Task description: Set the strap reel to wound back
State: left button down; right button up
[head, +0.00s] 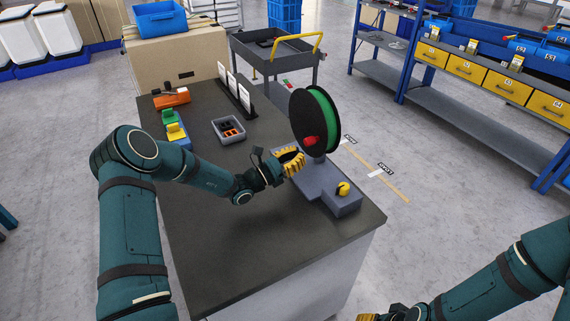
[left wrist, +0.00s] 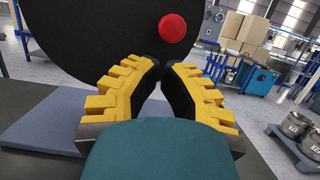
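The strap reel (head: 322,116) has black side discs with green strap between them and stands upright on a grey base (head: 312,181). A red knob (head: 310,141) sits on its near disc and shows in the left wrist view (left wrist: 172,28). A yellow knob (head: 344,188) is on the base's raised block. My left gripper (head: 299,159) is in front of the reel, left of and below the red knob. In the left wrist view its yellow fingertips (left wrist: 162,66) come together with nothing between them. My right gripper (head: 382,317) shows only partly at the bottom edge.
On the dark table (head: 240,245) are a grey bin (head: 229,130), upright white cards (head: 233,88), and green, yellow and orange items at the back left. A grey cart (head: 275,50) stands behind. The table's front is clear.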

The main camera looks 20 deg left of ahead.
pick_arm(q)
jog(key=shift+x, duration=0.95)
jog(key=r+n+p, duration=0.1)
jog(key=n+p, duration=0.1)
jog(key=p, duration=0.1)
jog(key=shift+s+d+r+y, duration=0.1)
jog(key=shift+d+r+y, duration=0.05)
jog(key=shift+r+y, duration=0.25)
